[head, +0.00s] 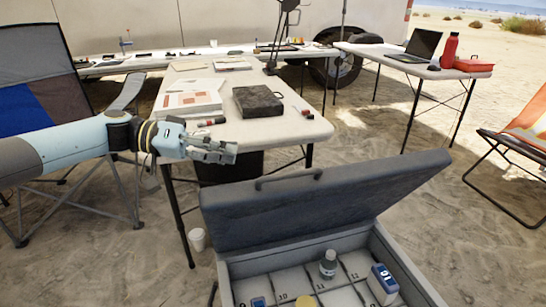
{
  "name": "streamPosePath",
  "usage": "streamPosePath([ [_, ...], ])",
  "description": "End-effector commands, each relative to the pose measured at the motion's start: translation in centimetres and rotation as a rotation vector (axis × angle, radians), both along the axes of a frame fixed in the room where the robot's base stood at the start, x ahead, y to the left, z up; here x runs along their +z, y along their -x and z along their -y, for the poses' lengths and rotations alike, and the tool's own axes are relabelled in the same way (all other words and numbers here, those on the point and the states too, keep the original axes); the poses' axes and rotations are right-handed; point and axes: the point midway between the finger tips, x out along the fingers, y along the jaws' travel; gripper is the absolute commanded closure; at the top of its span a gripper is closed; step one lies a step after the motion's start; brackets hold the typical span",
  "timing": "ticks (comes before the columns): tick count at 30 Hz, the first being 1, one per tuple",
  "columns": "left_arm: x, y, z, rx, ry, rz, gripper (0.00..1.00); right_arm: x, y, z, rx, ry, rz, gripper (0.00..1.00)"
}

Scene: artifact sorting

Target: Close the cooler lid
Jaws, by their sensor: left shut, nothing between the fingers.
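The grey cooler (402,267) stands low at the bottom middle-right. Its lid (330,205) is open and tilted up, with a handle (288,177) along its top edge. Inside are numbered compartments with a small grey bottle (328,264), a blue-and-white item (382,283), another blue item (258,302) and a yellow-topped item (306,301). My left gripper (228,152) is shut and empty, in front of the table edge, above and left of the lid handle and apart from it. My right gripper is not in view.
A white folding table (262,130) behind the cooler holds papers, a dark box (258,101) and markers. A side table (385,62) carries a laptop (420,46) and a red bottle (450,50). Camp chairs stand left (40,80) and right (522,125). A white cup (198,239) is on the sand.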

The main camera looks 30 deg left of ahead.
Motion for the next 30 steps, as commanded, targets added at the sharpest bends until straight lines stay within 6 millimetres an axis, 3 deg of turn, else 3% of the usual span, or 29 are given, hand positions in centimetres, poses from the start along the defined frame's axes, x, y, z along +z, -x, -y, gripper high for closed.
streamPosePath([
  [3, 1.5, -1.4, -2.1, 0.053, 0.032, 0.025, 1.0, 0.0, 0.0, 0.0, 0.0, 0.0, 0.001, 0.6],
  [7, 1.8, -2.1, -2.1, 0.068, 0.048, 0.034, 1.0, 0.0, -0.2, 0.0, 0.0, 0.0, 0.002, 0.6],
  [22, 0.5, -7.9, 5.7, 0.066, 0.049, 0.034, 1.0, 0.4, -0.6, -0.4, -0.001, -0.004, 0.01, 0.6],
  [30, -1.8, -5.8, 7.4, 0.067, 0.044, 0.03, 1.0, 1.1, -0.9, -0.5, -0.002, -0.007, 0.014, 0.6],
])
